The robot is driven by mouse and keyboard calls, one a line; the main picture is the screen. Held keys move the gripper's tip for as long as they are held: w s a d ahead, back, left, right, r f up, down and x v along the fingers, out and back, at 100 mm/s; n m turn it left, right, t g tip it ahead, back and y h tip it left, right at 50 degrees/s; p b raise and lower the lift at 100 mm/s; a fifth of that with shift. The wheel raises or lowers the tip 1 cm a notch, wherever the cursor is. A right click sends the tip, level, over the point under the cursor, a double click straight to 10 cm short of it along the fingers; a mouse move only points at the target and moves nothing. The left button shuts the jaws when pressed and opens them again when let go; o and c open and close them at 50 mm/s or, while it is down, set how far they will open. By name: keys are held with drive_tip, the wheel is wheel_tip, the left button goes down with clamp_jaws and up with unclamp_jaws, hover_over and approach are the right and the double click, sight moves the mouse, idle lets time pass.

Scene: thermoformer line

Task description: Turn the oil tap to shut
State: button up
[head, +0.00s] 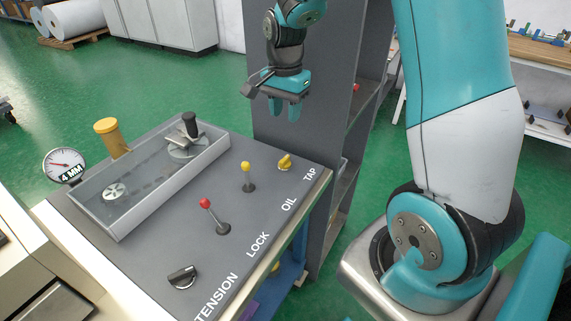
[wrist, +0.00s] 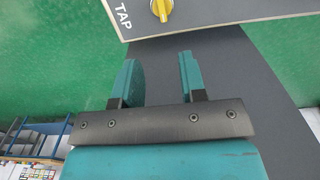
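A yellow tap knob (head: 285,162) sits on the grey panel at its far right corner, beside the printed word TAP.
The panel also carries a yellow-ball lever (head: 246,176), a red-ball lever (head: 214,216), a black knob (head: 182,277) and a clear-topped box (head: 150,185). A gauge (head: 65,165) stands at left. A tall grey cabinet (head: 310,75) stands behind my gripper.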

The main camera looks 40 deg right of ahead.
sight(284, 160)
drive_tip(key=f, duration=1.4)
drive_tip(key=shift+a+f, duration=0.2)
drive_tip(key=shift+f, duration=0.1)
